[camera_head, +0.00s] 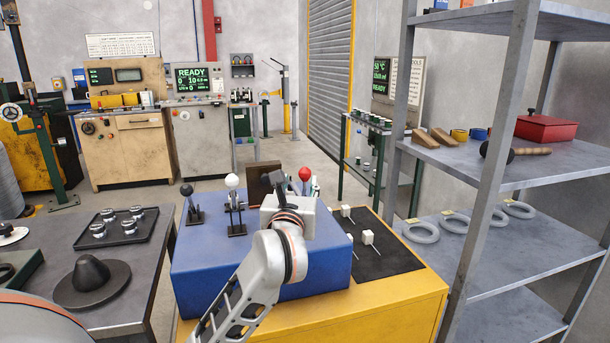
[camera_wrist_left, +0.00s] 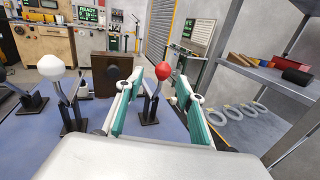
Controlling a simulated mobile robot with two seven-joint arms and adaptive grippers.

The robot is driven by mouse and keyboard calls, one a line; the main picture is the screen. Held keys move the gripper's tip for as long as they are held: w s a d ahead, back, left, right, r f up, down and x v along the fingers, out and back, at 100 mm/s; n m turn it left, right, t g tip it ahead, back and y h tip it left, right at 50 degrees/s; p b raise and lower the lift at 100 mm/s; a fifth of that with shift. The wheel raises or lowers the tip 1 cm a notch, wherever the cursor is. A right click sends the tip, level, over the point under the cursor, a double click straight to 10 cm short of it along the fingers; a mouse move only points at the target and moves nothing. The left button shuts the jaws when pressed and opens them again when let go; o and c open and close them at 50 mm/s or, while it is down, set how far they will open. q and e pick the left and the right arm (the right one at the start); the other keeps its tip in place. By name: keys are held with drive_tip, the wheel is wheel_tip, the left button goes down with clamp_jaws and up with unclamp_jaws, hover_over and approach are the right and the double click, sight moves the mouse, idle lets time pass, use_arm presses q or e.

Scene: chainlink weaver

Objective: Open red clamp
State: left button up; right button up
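The red clamp (camera_head: 305,174) is a lever with a red ball knob on the blue block (camera_head: 205,260). In the left wrist view the red knob (camera_wrist_left: 165,70) tops a thin, slightly tilted rod on a dark base. My left gripper (camera_wrist_left: 160,88) is open, its teal-padded fingers on either side of the lever in this view. I see no contact, and cannot tell whether the lever is fully between the fingertips. In the head view my wrist hides the lever's lower part. A white-knobbed clamp (camera_head: 232,182) and a black-knobbed clamp (camera_head: 187,191) stand to the left. My right gripper is not in view.
A brown block (camera_head: 262,179) stands behind the clamps. A black mat (camera_head: 385,262) with small white parts lies to the right on the yellow cabinet (camera_head: 390,315). A grey shelf rack (camera_head: 490,150) borders the right. A dark table (camera_head: 135,285) stands left.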

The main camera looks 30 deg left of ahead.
sight(304, 175)
use_arm(q)
drive_tip(key=shift+w+d, duration=0.15)
drive_tip(key=shift+w, duration=0.45)
drive_tip(key=x, duration=0.5)
drive_tip(key=shift+f+b, duration=0.15)
drive_tip(key=shift+b, duration=0.15)
drive_tip(key=shift+x, duration=0.95)
drive_tip(key=shift+c, duration=0.5)
